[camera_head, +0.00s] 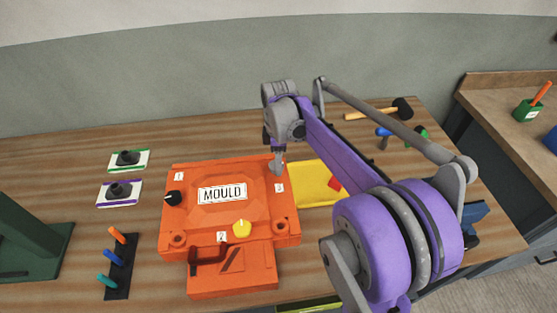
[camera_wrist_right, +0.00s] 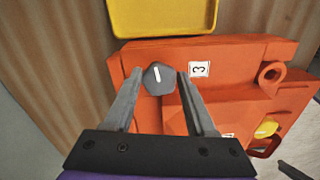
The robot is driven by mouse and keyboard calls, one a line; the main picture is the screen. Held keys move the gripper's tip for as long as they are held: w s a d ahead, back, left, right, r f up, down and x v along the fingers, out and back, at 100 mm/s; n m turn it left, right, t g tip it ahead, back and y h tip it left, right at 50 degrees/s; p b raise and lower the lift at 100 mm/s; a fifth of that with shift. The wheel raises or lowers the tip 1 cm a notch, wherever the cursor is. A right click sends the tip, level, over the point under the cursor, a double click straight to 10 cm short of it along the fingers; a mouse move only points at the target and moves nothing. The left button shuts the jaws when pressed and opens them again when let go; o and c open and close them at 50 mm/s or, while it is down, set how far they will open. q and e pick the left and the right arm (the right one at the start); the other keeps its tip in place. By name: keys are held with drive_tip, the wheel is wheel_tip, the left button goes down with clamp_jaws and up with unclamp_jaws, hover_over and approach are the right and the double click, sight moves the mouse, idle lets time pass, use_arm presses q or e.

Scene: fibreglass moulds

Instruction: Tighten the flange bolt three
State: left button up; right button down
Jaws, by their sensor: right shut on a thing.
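The orange mould (camera_head: 222,195) lies on the bench with a "MOULD" label in its middle. Flange bolt three, a grey faceted knob with a white line (camera_wrist_right: 158,76), sits at the mould's corner beside the "3" tag (camera_wrist_right: 199,69). My right gripper (camera_head: 277,160) reaches down over that corner and is shut on the grey knob, one finger on each side in the wrist view. A black knob (camera_head: 173,198) is by tag 1 and a yellow knob (camera_head: 242,228) is by tag 2. My left gripper is not in view.
A yellow tray (camera_head: 310,187) lies right of the mould, partly behind my right arm. A mallet (camera_head: 400,108) lies behind. Two white cards with black knobs (camera_head: 128,158) and a rack of coloured-handled tools (camera_head: 120,265) are left. Bare bench shows behind the mould.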

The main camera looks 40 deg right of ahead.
drive_tip(key=m, duration=0.5)
drive_tip(key=shift+s+a+m, duration=0.1)
drive_tip(key=shift+m, duration=0.2)
drive_tip(key=m, duration=0.4)
drive_tip(key=shift+a, duration=0.15)
drive_tip(key=m, duration=0.5)
drive_tip(key=shift+a, duration=0.1)
drive_tip(key=m, duration=0.4)
drive_tip(key=shift+a+m+b, duration=0.1)
drive_tip(key=shift+m+b, duration=0.2)
drive_tip(key=m, duration=0.4)
drive_tip(key=shift+a, duration=0.1)
drive_tip(key=m, duration=0.5)
drive_tip(key=shift+w, duration=0.3)
drive_tip(key=m, duration=0.4)
drive_tip(key=shift+w+m, duration=0.15)
drive_tip(key=shift+m, duration=0.15)
drive_tip(key=shift+w+m, duration=0.1)
drive_tip(key=shift+m, duration=2.2)
